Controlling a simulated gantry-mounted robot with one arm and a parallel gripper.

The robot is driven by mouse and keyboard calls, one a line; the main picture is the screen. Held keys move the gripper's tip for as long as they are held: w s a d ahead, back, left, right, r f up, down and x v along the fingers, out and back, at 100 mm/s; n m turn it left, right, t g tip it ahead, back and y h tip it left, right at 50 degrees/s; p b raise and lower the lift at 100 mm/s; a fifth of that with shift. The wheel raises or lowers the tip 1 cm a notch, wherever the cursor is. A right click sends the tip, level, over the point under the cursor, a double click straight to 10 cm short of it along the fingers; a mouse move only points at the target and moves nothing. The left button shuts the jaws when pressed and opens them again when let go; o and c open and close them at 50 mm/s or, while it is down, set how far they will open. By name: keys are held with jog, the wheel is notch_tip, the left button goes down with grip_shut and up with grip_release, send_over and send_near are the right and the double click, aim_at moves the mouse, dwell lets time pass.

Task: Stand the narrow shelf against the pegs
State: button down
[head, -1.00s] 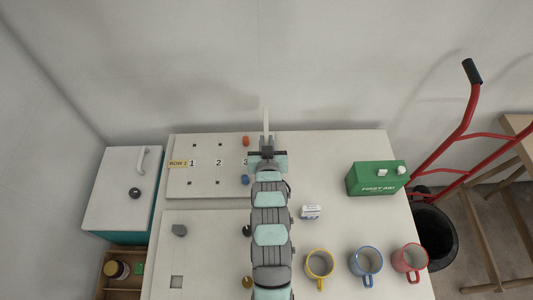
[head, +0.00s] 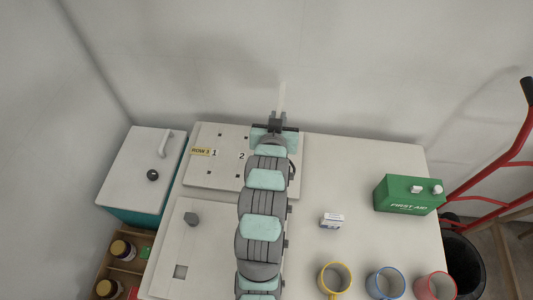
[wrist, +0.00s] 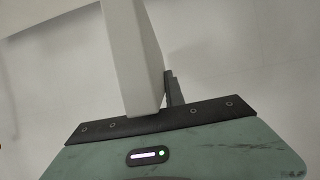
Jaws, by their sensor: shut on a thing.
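The narrow shelf (head: 282,97) is a thin white board. My gripper (head: 275,124) is shut on its lower part and holds it up, close to upright, near the back edge of the table. In the wrist view the shelf (wrist: 132,60) rises from between the jaws and leans slightly. The white base board (head: 203,171) with holes, a "ROW 3" label and the numbers 1 and 2 lies below and left of my gripper. The pegs are hidden behind my arm, so I cannot tell whether the shelf touches them.
A green first-aid box (head: 408,193) and a small white box (head: 332,221) stand to the right. Yellow (head: 334,279), blue (head: 385,283) and red (head: 435,287) mugs are at the front right. A teal-sided box (head: 140,171) stands left. The wall is close behind.

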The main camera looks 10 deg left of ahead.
notch_tip(320, 180, down, 17)
jog(key=shift+r+p, duration=0.1)
jog(key=shift+p, duration=0.4)
jog(key=c, duration=1.4)
grip_release()
jog(key=shift+f, duration=0.25)
jog(key=shift+r, duration=0.25)
jog(key=shift+s, duration=0.35)
jog(key=v, duration=1.1)
jog(key=shift+s+b, duration=0.15)
jog(key=shift+b, duration=0.25)
jog(key=shift+r, duration=0.2)
